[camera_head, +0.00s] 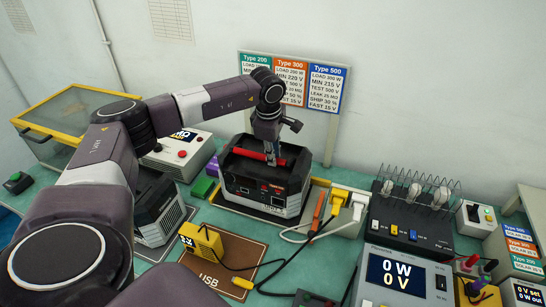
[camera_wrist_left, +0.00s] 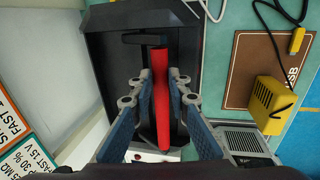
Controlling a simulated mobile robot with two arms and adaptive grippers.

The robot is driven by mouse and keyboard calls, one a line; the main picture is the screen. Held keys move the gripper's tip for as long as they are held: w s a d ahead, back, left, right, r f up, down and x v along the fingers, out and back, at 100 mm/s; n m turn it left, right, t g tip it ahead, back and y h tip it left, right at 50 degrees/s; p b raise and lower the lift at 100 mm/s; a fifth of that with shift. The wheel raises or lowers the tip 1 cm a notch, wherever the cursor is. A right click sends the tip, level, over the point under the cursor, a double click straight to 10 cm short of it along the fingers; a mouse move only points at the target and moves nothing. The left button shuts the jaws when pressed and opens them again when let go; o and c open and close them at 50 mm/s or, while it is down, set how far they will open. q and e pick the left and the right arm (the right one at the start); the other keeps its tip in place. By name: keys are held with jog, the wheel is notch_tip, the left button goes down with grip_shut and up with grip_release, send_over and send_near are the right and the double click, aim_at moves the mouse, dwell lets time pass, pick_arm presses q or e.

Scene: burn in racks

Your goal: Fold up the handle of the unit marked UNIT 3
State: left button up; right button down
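A dark unit with a light lower trim (camera_head: 262,207) stands on the bench in the middle of the head view. Its red handle (camera_head: 247,153) runs across the dark recessed top, low over it; its exact angle is unclear. The front markings are too small to read. My left gripper (camera_head: 271,158) points down over the top, at the handle. In the left wrist view, the red handle (camera_wrist_left: 162,88) lies between the two fingers (camera_wrist_left: 160,76), with almost no gap at the tips. Whether the fingers press on it cannot be told. My right gripper is not in view.
A second dark unit (camera_head: 160,207) stands left, partly behind my arm. A brown USB mat (camera_head: 232,258) with a yellow block (camera_head: 201,242) lies in front. Cables and plugs (camera_head: 338,201), a 0 W meter (camera_head: 398,273) and a black rack (camera_head: 410,222) stand right. A sign board (camera_head: 325,90) is behind.

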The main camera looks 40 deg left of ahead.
pick_arm(q)
jog(key=shift+o, duration=0.6)
jog(key=shift+w+a+r, duration=0.25)
jog(key=shift+w+r, duration=0.6)
jog(key=shift+r, duration=0.1)
jog(key=shift+o, duration=1.3)
jog(key=shift+w+a+r, duration=0.2)
jog(key=shift+w+r, duration=0.15)
jog(key=shift+w, duration=0.3)
jog(key=o, duration=0.7)
jog(key=shift+w+a+r, duration=0.1)
jog(key=shift+w+a, duration=0.15)
jog(key=shift+w, duration=0.6)
jog(key=o, duration=0.9)
jog(key=shift+w+f, duration=0.25)
jog(key=shift+w, duration=0.05)
jog(key=shift+o, duration=0.4)
jog(key=shift+s+r, duration=0.15)
jog(key=r+p, duration=0.2)
jog(key=r, duration=0.1)
jog(key=s+r+p, duration=0.1)
jog(key=r, duration=0.1)
jog(key=shift+d+p, duration=0.1)
jog(key=shift+p, duration=0.25)
